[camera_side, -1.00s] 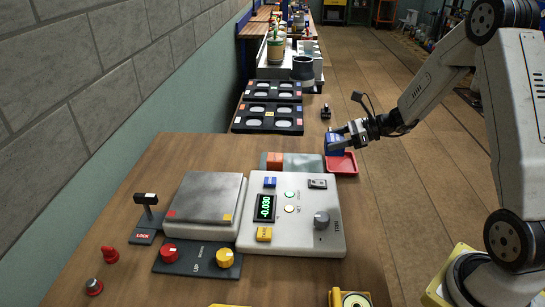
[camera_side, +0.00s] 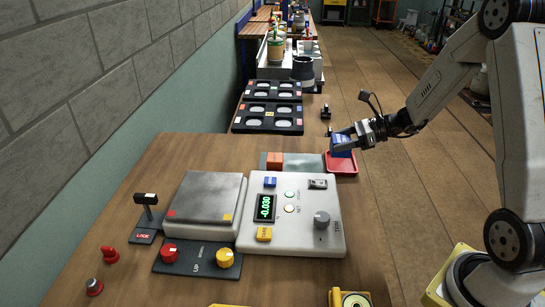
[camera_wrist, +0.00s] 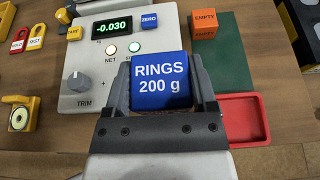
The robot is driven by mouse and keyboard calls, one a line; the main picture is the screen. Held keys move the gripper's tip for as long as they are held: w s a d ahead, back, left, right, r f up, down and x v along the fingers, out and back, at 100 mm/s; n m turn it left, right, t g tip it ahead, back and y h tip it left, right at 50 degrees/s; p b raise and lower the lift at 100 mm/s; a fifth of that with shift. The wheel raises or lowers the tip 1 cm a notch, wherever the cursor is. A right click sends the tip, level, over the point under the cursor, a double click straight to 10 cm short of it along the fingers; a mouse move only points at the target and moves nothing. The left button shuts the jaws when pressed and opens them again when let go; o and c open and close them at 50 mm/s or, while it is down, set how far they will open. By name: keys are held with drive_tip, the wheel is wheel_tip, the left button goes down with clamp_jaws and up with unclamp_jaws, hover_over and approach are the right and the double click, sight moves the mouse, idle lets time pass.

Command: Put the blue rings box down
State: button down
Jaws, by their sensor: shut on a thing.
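The blue rings box (camera_side: 341,143), labelled "RINGS 200 g", is held between the two fingers of my gripper (camera_side: 343,141). In the wrist view the box (camera_wrist: 160,82) fills the gap between the fingers (camera_wrist: 160,90), label facing the camera. In the side view the box appears just above and behind the red tray (camera_side: 342,164). The red tray (camera_wrist: 252,118) also shows in the wrist view, empty where visible, to the right of the box. The box's underside is hidden, and its exact height cannot be told.
An orange "EMPTY" box (camera_side: 275,161) stands on a dark mat (camera_side: 303,162) left of the tray. The scale's console (camera_side: 290,237) reads -0.030; its weighing plate (camera_side: 206,197) is bare. Black trays with round recesses (camera_side: 268,118) lie farther back.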

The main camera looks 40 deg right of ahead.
drive_tip(key=a+r, duration=0.4)
drive_tip(key=a, duration=1)
drive_tip(key=w+a+r, duration=0.1)
drive_tip(key=a+r, duration=0.3)
drive_tip(key=a, duration=1)
drive_tip(key=shift+w, duration=0.3)
hover_over(207, 193)
drive_tip(key=s, duration=0.2)
drive_tip(key=f, duration=0.8)
drive_tip(key=shift+w+d+f, duration=0.1)
drive_tip(key=shift+w+d, duration=0.1)
drive_tip(key=shift+w, duration=0.05)
drive_tip(key=shift+w+a+f, duration=0.15)
drive_tip(key=shift+w+f, duration=0.4)
drive_tip(key=shift+f, duration=0.05)
drive_tip(key=shift+f, duration=0.1)
drive_tip(key=shift+w+f, duration=0.15)
drive_tip(key=shift+f, duration=1.6)
